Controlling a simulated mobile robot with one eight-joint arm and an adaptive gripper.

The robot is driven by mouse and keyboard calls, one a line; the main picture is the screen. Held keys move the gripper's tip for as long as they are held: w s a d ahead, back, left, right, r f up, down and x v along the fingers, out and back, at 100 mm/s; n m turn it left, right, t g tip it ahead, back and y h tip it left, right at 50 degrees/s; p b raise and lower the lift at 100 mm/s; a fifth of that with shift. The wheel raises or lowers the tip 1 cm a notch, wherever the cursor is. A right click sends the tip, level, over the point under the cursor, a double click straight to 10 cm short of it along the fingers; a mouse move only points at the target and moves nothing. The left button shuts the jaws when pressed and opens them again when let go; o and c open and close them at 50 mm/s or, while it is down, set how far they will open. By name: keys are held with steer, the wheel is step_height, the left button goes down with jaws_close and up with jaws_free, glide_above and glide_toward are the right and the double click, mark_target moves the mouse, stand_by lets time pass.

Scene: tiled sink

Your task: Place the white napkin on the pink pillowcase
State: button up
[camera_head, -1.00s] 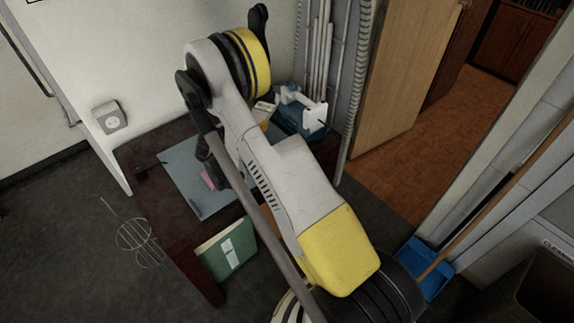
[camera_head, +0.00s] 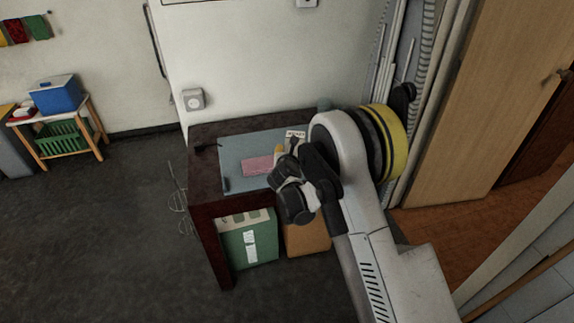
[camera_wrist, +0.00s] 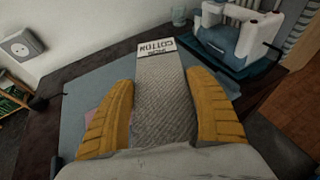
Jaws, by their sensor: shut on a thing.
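The pink pillowcase (camera_head: 257,165) lies flat on the blue-grey mat (camera_head: 238,150) on the dark table, to the left of my gripper (camera_head: 281,153) in the head view. In the wrist view a pinkish patch of it (camera_wrist: 90,118) shows left of my left finger. My gripper (camera_wrist: 160,80) has its yellow fingers on both sides of a pale, woven, flat thing with a "COTTON" label, which I take for the white napkin (camera_wrist: 160,92). It is held above the mat. Its near end is hidden by my gripper's body.
A white and blue machine (camera_wrist: 236,36) stands on a teal base at the table's far side. A clear jar (camera_wrist: 179,16) is beside it. A wall socket (camera_head: 193,99) is behind the table. A green box (camera_head: 248,238) stands under the table.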

steer(key=w+a+f+b, duration=0.1)
steer(key=w+a+f, duration=0.1)
steer(key=w+a+f+b, duration=0.1)
steer(key=w+a+f, duration=0.1)
steer(key=w+a+f+b, duration=0.1)
steer(key=w+a+f, duration=0.1)
steer(key=a, duration=0.1)
steer(key=shift+a, duration=0.1)
steer(key=shift+f+b, duration=1.15)
steer(key=shift+f, duration=0.7)
steer(key=shift+f, duration=0.15)
steer(key=o, duration=1.2)
